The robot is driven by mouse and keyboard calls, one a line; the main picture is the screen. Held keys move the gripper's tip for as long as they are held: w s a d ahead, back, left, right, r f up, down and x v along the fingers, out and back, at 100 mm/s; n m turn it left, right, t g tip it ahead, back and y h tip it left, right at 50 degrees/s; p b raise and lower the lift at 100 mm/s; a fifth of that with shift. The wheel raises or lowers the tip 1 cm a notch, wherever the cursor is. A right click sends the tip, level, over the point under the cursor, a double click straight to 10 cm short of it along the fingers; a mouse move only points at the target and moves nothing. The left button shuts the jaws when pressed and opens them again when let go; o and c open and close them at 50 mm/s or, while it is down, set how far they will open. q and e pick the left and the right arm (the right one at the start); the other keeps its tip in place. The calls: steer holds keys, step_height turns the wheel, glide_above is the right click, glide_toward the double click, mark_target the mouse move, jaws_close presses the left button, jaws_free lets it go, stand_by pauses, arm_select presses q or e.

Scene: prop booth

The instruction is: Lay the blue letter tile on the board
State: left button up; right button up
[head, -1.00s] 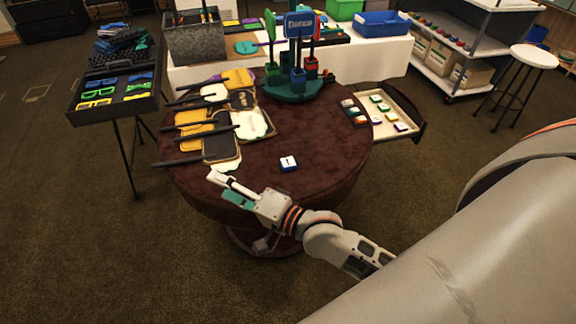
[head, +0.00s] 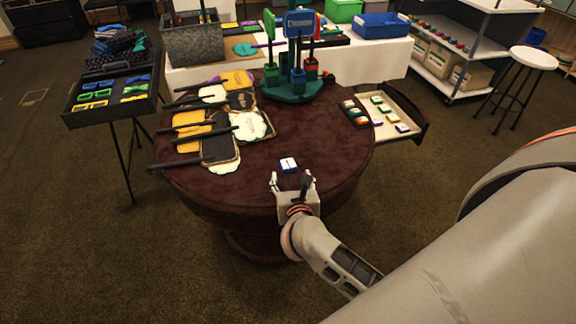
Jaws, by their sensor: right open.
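The blue letter tile (head: 288,165), a white-topped block with blue sides and a dark mark, lies flat near the front of the round brown table. My right gripper (head: 291,179) is open and empty, just on the near side of the tile, with its two fingers spread and pointing at it. No contact with the tile is visible. A small dark board (head: 354,121) with a few tiles on it lies at the table's right edge; I cannot tell for certain that it is the task's board. My left gripper is not in view.
An open pale drawer (head: 403,115) with several tiles juts out at the right. Several paddle-shaped signs (head: 219,149) cover the table's left side. A green stand (head: 292,90) with upright signs is at the back. The brown table top (head: 322,140) is clear between tile and board.

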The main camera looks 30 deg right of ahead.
mark_target(289, 167)
steer(key=x, duration=0.6)
steer(key=shift+w+d+r, duration=0.1)
steer(key=shift+w+r, duration=0.2)
steer(key=shift+w, duration=0.15)
steer(key=c, duration=1.2)
steer(key=shift+r, duration=0.1)
steer(key=shift+r, duration=0.55)
step_height(289, 167, up, 18)
steer(key=p, duration=0.4)
steer(key=a+f+v, duration=0.1)
steer(key=a+v, duration=0.1)
steer(key=v, duration=1.4)
steer(key=shift+m+h, duration=0.4)
